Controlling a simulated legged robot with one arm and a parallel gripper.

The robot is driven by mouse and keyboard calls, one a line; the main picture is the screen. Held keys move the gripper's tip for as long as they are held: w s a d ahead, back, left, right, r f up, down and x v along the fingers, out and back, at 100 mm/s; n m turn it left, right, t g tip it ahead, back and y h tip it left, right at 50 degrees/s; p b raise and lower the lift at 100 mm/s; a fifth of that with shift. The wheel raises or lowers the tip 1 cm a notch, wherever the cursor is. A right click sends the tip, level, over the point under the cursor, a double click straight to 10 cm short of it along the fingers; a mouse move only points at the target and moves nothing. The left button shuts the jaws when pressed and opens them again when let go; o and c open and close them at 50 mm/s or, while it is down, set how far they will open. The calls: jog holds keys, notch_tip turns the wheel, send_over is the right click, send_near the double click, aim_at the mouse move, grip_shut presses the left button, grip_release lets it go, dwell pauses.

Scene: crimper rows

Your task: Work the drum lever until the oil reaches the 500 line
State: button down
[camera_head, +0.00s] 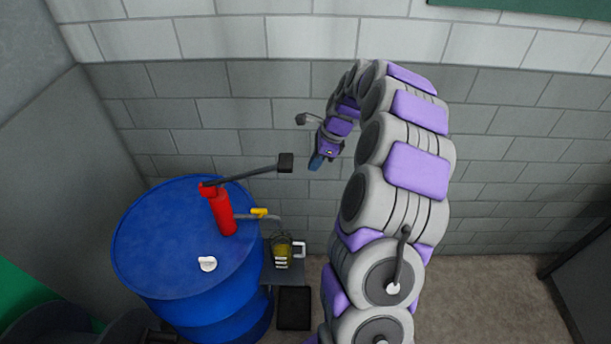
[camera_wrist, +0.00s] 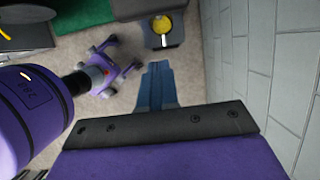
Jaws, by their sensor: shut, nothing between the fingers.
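A blue drum (camera_head: 160,245) stands at the left in the head view. A red pump (camera_head: 221,212) rises from its top. The black drum lever (camera_head: 245,174) slopes up to the right and ends in a dark grip (camera_head: 286,162). A clear jug (camera_head: 283,252) with yellow oil stands beside the drum below the spout; its lines are too small to read. In the wrist view yellow oil (camera_wrist: 162,24) shows from above. My gripper (camera_head: 316,163) is shut and empty, just right of the lever grip and apart from it. Its blue fingers also show in the wrist view (camera_wrist: 157,78).
A yellow-handled valve (camera_head: 262,212) sits on the spout. The jug rests on a small dark stand (camera_head: 270,279). A white cap (camera_head: 207,263) lies on the drum top. A grey block wall (camera_head: 250,95) stands close behind. Bare floor (camera_head: 490,285) lies to the right.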

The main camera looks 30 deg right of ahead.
jog(key=v, duration=0.3)
jog(key=shift+d+r, duration=0.15)
dwell(0.3)
jog(key=shift+d, duration=0.45)
jog(key=shift+a, duration=0.35)
